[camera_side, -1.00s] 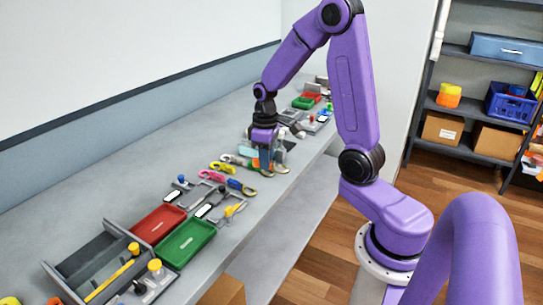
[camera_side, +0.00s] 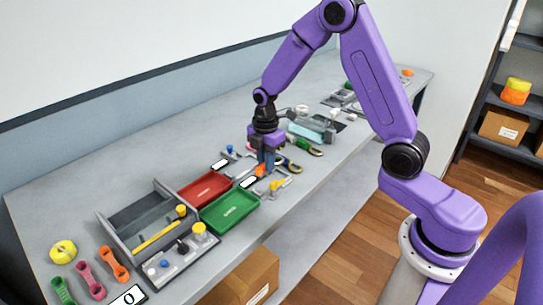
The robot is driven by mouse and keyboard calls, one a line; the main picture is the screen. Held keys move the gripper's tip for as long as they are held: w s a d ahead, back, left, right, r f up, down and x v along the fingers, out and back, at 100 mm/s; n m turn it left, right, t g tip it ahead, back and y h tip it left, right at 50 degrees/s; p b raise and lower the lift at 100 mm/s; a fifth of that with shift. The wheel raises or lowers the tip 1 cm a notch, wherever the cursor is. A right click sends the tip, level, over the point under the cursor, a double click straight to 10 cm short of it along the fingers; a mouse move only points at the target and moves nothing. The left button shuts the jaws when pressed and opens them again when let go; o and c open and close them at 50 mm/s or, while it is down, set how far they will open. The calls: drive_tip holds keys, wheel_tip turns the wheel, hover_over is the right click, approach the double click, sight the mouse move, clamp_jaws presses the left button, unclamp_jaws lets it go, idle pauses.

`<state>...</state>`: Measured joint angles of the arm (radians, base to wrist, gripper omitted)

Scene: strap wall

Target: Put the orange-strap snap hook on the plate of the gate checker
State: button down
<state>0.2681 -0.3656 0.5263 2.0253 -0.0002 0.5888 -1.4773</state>
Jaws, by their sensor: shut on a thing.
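My gripper (camera_side: 267,163) points down over the bench and is shut on the orange-strap snap hook (camera_side: 261,170). Only a bit of its orange strap shows below the fingers; the hook's metal end is hidden or too small to make out. A grey device with a yellow lever (camera_side: 277,184) and a white display (camera_side: 249,182), seemingly the gate checker, lies just below and in front of the gripper. The snap hook is at this device's back edge in the picture; I cannot tell whether it touches the plate.
A similar grey device with a blue knob (camera_side: 230,149) stands to the left. A red tray (camera_side: 205,190) and a green tray (camera_side: 230,211) lie left of the checker. Other strap hooks (camera_side: 303,146) lie close on the right. A grey divided box (camera_side: 143,209) stands further left.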

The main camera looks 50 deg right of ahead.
sight(267, 187)
drive_tip(key=shift+f, duration=2.9)
drive_tip(key=shift+f, duration=0.2)
drive_tip(key=c, duration=1)
unclamp_jaws()
drive_tip(key=shift+o, duration=0.3)
drive_tip(key=shift+o, duration=0.7)
drive_tip(key=shift+s, duration=0.1)
drive_tip(key=shift+o, duration=0.7)
drive_tip(key=shift+r, duration=3)
